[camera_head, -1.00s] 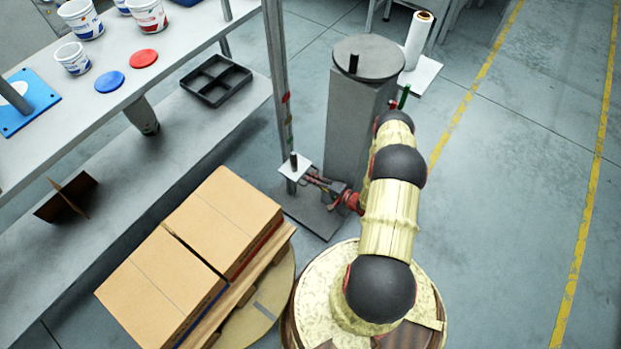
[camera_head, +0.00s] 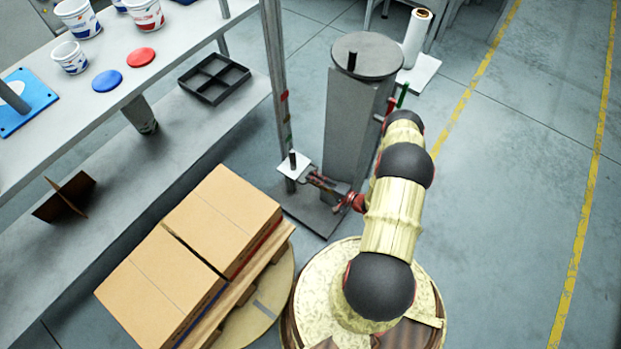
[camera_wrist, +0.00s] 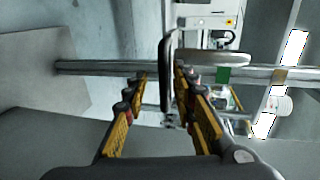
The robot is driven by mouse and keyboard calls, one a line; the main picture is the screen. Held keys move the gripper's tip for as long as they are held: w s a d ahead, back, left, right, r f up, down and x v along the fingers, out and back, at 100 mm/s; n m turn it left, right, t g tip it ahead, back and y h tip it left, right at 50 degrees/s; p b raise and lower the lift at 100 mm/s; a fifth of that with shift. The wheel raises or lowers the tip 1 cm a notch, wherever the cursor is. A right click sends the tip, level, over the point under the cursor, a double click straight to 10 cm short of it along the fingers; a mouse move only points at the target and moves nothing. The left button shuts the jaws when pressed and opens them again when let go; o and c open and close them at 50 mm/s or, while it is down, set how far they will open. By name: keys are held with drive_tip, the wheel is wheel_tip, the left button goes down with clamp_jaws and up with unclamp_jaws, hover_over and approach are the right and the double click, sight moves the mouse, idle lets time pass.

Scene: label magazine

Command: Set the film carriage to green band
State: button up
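The film carriage (camera_head: 294,166) is a small white plate with a black peg on the upright post (camera_head: 273,62), low on it. My gripper (camera_head: 311,178) is at the carriage's right side. In the wrist view the post lies sideways, and the carriage plate (camera_wrist: 165,75) shows edge-on between the fingers of my gripper (camera_wrist: 161,78). The fingers are apart, with a gap on the left finger's side; the right finger is close to the plate, and contact is unclear. The green band (camera_wrist: 223,76) is on the post to the right of the carriage in the wrist view.
A grey pedestal with a round top (camera_head: 367,55) stands right behind the carriage. A white film roll (camera_head: 417,38) stands behind it. Cartons (camera_head: 222,218) on a pallet are at front left. A bench (camera_head: 45,148) with tubs runs along the left. Floor at right is clear.

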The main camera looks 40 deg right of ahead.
drive_tip(key=v, duration=0.9)
drive_tip(key=shift+s, duration=0.25)
drive_tip(key=shift+d, duration=0.15)
